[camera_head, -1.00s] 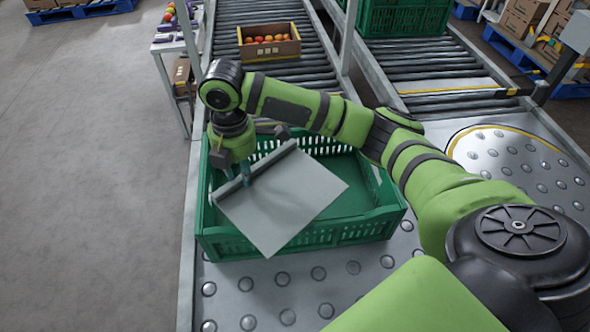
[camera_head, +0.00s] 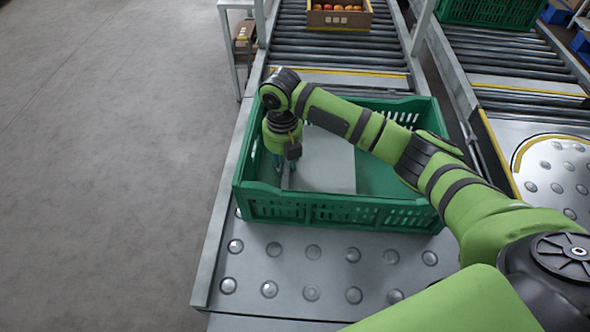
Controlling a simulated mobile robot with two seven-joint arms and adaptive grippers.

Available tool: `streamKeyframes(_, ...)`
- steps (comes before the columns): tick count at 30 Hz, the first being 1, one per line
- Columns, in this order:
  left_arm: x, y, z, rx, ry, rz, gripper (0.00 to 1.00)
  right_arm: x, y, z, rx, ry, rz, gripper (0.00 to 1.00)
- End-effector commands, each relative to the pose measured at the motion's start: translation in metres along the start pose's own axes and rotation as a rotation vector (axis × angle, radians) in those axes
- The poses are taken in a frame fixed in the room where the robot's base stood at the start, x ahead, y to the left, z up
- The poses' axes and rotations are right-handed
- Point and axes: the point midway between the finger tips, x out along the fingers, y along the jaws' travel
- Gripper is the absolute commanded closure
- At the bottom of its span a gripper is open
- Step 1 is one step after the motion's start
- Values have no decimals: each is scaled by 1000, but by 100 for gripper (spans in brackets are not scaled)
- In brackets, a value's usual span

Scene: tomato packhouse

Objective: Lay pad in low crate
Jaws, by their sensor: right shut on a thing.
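The low green crate (camera_head: 330,212) stands on the ball-transfer table. The grey pad (camera_head: 326,165) is inside the crate's walls, toward the left, and looks about flat. Its far edge is partly hidden behind my right arm. My right gripper (camera_head: 287,175) reaches down into the crate at the pad's left edge and is shut on that edge. Whether the pad touches the crate floor I cannot tell. Green crate floor shows to the right of the pad. My left gripper is not in view.
A cardboard box of tomatoes (camera_head: 340,15) sits on the roller conveyor behind the crate. Another green crate (camera_head: 490,10) stands on the conveyor at the upper right. The table's front (camera_head: 310,270) is clear, with open floor on the left.

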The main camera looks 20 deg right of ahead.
Motion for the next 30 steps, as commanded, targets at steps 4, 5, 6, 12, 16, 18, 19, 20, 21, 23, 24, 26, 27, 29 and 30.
streamKeyframes(4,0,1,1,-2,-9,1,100,12,0,0,1,1,0,96)
streamKeyframes(5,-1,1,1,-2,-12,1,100,14,0,0,0,1,0,96)
streamKeyframes(6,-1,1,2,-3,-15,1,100,19,0,-1,0,1,0,96)
streamKeyframes(12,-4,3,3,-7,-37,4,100,46,0,0,0,1,-1,96)
streamKeyframes(16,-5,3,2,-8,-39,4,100,46,0,0,0,-1,1,96)
streamKeyframes(18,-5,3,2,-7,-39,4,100,46,0,0,0,-1,0,96)
streamKeyframes(19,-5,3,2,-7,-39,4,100,46,0,0,0,-1,0,96)
streamKeyframes(20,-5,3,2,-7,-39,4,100,46,0,0,0,-1,0,96)
streamKeyframes(21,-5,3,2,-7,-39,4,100,47,0,0,0,0,0,96)
streamKeyframes(23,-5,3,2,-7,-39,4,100,49,0,0,1,0,0,96)
streamKeyframes(24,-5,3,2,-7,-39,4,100,49,0,0,1,0,0,66)
streamKeyframes(26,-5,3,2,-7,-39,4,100,49,0,0,0,0,0,50)
streamKeyframes(27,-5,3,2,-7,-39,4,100,49,0,0,1,0,0,50)
streamKeyframes(29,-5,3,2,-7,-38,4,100,49,0,0,1,0,0,50)
streamKeyframes(30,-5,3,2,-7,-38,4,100,49,0,0,1,-1,0,50)
